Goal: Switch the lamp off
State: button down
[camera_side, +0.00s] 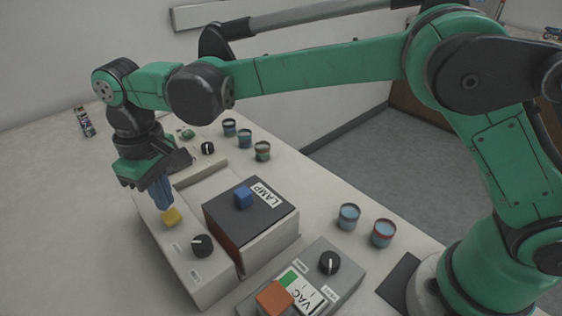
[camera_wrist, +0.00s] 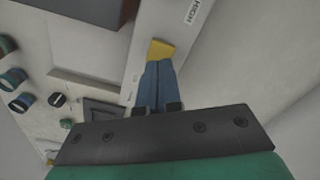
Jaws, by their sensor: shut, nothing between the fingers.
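The box labelled LAMP (camera_side: 266,194) has a dark top with a blue block-shaped button (camera_side: 243,196). It stands in the middle of the side view, with a reddish front side. My gripper (camera_side: 165,206) is to its left, with blue fingers shut together and empty, pointing down. The fingertips are right at a yellow button (camera_side: 171,217) on a long pale panel. In the wrist view the yellow button (camera_wrist: 160,48) shows just beyond the fingertips (camera_wrist: 158,63). I cannot tell whether they touch it.
A black knob (camera_side: 202,245) sits on the panel near the yellow button. A grey VAC box with an orange button (camera_side: 274,297) and a knob (camera_side: 329,263) stands in front. Several small jars (camera_side: 348,216) stand on the bench. A HIGH label (camera_wrist: 192,11) shows in the wrist view.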

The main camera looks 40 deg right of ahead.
aim_at(172, 215)
dwell(0.4)
jog(key=shift+f, duration=1.35)
jog(key=shift+r, duration=1.35)
jog(key=shift+r, duration=2.5)
jog(key=shift+d, duration=0.1)
